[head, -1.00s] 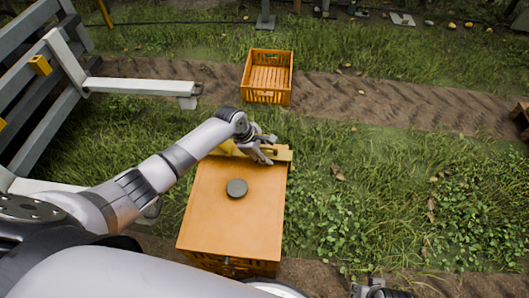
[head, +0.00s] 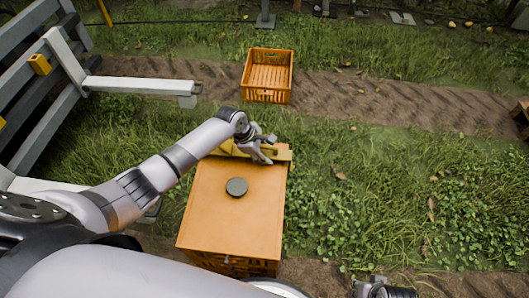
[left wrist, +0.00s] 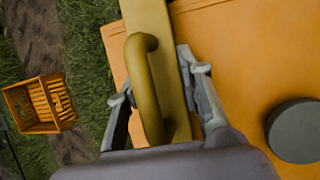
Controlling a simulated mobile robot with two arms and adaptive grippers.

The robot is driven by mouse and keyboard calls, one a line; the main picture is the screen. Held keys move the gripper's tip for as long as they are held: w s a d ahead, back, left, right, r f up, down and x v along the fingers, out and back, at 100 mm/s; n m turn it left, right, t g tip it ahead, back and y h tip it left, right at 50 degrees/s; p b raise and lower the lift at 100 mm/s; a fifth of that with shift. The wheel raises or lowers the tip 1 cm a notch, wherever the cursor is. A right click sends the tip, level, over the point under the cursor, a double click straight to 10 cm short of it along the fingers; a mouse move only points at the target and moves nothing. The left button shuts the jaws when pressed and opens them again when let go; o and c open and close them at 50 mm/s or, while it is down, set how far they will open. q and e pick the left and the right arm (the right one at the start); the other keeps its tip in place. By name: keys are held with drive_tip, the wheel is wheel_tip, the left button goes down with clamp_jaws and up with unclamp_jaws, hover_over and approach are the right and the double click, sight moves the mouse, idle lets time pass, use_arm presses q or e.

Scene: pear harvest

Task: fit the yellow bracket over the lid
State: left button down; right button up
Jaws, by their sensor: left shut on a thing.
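The orange lid (head: 232,215) covers a crate in front of me, with a dark round knob (head: 236,187) on top. It also shows in the left wrist view (left wrist: 245,50). The yellow bracket (head: 284,155) lies along the lid's far edge; whether it is fully seated is hidden. In the left wrist view the bracket (left wrist: 147,14) has a raised handle (left wrist: 151,95). My left gripper (head: 268,157) is shut on this handle, one finger on each side. My right gripper (head: 374,287) shows only in part at the bottom edge, its fingers unclear.
An open, empty orange crate (head: 266,95) stands on the dirt strip beyond the lid. A grey slatted structure with a pale beam (head: 140,88) is at the left. Grass to the right of the lid is clear.

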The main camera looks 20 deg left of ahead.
use_arm(q)
drive_tip(key=c, duration=1.2)
unclamp_jaws()
drive_tip(key=shift+o, duration=0.8)
drive_tip(key=shift+s+a+r, duration=0.1)
drive_tip(key=v, duration=1.1)
drive_tip(key=shift+r, duration=0.3)
drive_tip(key=shift+s+a, duration=0.1)
drive_tip(key=shift+a, duration=0.05)
